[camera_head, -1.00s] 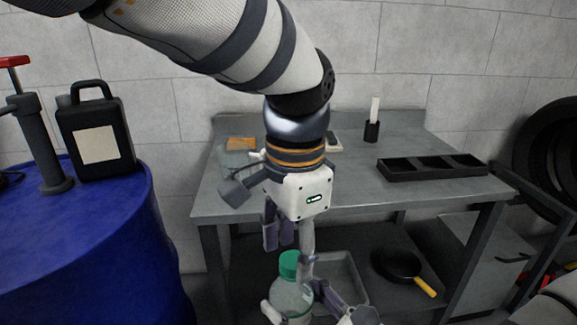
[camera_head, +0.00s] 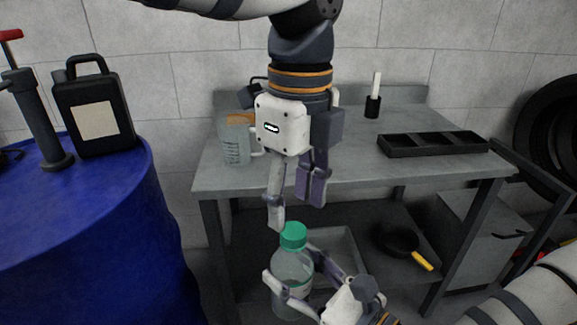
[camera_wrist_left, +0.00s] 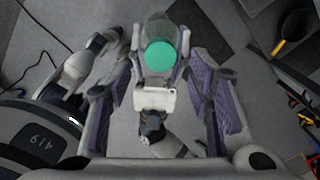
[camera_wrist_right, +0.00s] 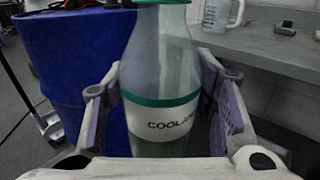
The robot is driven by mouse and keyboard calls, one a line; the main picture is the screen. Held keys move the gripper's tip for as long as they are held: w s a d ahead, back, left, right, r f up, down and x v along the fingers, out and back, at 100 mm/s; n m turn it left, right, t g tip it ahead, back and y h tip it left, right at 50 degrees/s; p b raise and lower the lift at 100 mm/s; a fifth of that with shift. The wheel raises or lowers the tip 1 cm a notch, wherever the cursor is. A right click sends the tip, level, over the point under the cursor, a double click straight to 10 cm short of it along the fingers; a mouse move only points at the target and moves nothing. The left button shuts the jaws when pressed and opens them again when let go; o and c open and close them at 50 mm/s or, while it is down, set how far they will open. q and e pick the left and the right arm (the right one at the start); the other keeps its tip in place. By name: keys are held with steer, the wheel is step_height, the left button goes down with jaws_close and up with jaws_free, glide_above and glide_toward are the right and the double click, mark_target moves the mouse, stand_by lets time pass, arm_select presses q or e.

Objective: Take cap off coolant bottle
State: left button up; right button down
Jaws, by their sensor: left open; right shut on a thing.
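The coolant bottle (camera_head: 292,282) is clear with a green cap (camera_head: 293,235) and stands upright in front of the workbench. My right gripper (camera_head: 300,284) is shut around its body from the front. My left gripper (camera_head: 295,212) points down, open and empty, just above the cap. In the left wrist view the green cap (camera_wrist_left: 160,55) shows from above, between the open fingers (camera_wrist_left: 160,98) but towards the top of the picture. Cap and bottle are together.
A grey workbench (camera_head: 350,172) stands behind, with a measuring jug (camera_head: 233,145) and a black divided tray (camera_head: 432,144) on it. A pan (camera_head: 400,243) lies on its lower shelf. A blue drum (camera_head: 80,225) with a black jug (camera_head: 95,108) stands left.

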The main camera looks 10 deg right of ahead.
mark_target(293, 230)
arm_select(q)
step_height(293, 230, down, 5)
steer(key=shift+r, duration=0.15)
steer(key=shift+c, duration=0.4)
